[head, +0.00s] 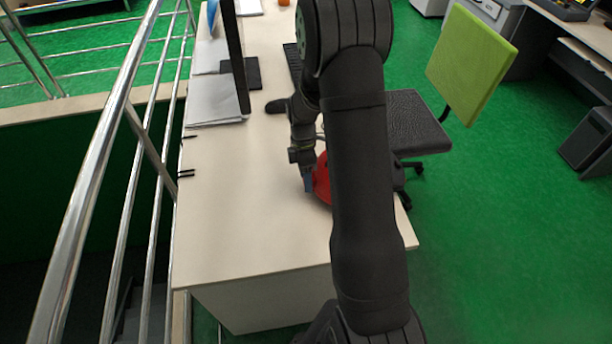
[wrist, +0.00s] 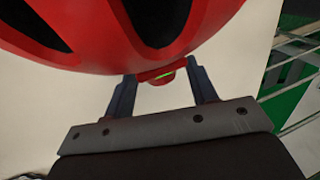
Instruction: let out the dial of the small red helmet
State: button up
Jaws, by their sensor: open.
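The small red helmet (head: 322,180) lies on the desk, mostly hidden behind my arm in the head view. In the wrist view the red helmet (wrist: 90,50) fills the upper left, with dark vent openings. My gripper (wrist: 162,82) is open, with one finger on each side of that piece. Whether either finger touches it I cannot tell. In the head view my gripper (head: 308,182) is at the helmet's left side, low over the desk.
The pale desk (head: 240,230) is clear in front and left of the helmet. A monitor (head: 236,60), papers (head: 215,100) and pens (head: 187,173) are farther back and left. A metal railing (head: 100,170) runs along the left. A green-backed chair (head: 470,65) stands right.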

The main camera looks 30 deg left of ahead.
jog(key=c, duration=1)
jog(key=g+h, duration=0.2)
jog(key=shift+w+a+f+g+h, duration=0.2)
jog(key=shift+w+g+h, duration=0.05)
jog(key=shift+g+h, duration=0.05)
jog(key=shift+w+a+f+g+h, duration=0.1)
jog(key=shift+f+g+h, duration=0.05)
jog(key=shift+g+h, duration=1.15)
